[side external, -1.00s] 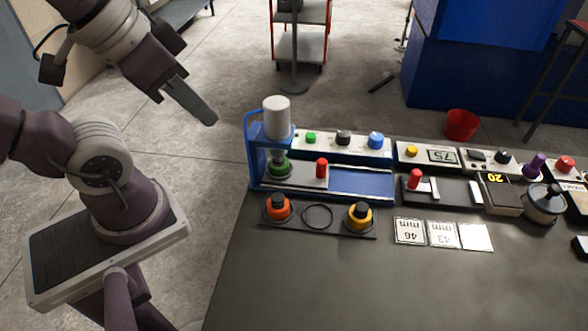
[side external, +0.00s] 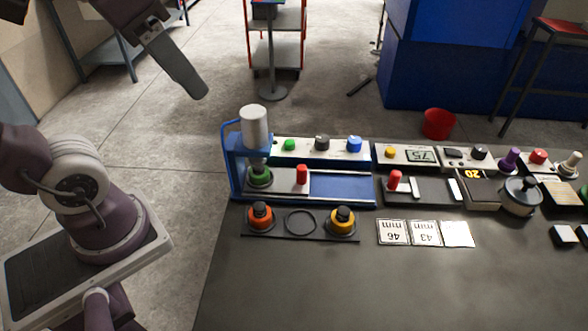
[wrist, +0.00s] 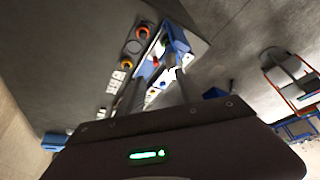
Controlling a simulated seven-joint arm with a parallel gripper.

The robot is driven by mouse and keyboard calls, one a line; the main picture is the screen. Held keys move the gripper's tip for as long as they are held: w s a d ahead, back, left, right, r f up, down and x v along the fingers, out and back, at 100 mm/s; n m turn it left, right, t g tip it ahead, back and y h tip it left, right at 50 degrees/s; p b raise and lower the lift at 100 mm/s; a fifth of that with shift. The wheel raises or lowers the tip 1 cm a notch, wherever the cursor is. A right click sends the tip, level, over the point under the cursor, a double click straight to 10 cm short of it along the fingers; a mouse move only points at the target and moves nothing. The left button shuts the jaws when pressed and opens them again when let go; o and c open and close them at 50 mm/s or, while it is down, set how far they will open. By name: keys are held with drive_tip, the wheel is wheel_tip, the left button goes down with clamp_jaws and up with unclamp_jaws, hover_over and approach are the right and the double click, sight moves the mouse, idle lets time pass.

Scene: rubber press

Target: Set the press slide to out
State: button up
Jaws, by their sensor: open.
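The blue press (side external: 236,165) stands at the left end of the bench, with a white cylinder (side external: 254,127) on top. Its grey slide plate (side external: 284,186) sits at the left, partly under the press head, with an upright red handle (side external: 302,175) near its right end. A green-ringed part (side external: 260,177) is on the plate under the head. The blue track (side external: 342,188) to the right of the plate is bare. My gripper (side external: 190,88) is up and left of the press, touching nothing. In the wrist view its two fingers (wrist: 160,92) are apart and empty.
Behind the slide is a panel with green, black and blue knobs (side external: 321,145). In front is a dark holder (side external: 300,236) with two orange-yellow, black-topped parts. A second unit with a red handle (side external: 395,181) stands to the right. The bench front (side external: 400,290) is clear.

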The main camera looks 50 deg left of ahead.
drive_tip(key=w+d+r+m+g, duration=0.1)
drive_tip(key=w+r+g, duration=0.1)
drive_tip(key=w, duration=0.7)
drive_tip(key=m+g, duration=0.1)
drive_tip(key=g, duration=0.2)
hover_over(302, 167)
wheel_tip(302, 167, down, 3)
wheel_tip(302, 167, down, 25)
drive_tip(key=shift+s+f, duration=0.1)
clamp_jaws()
idle(0.3)
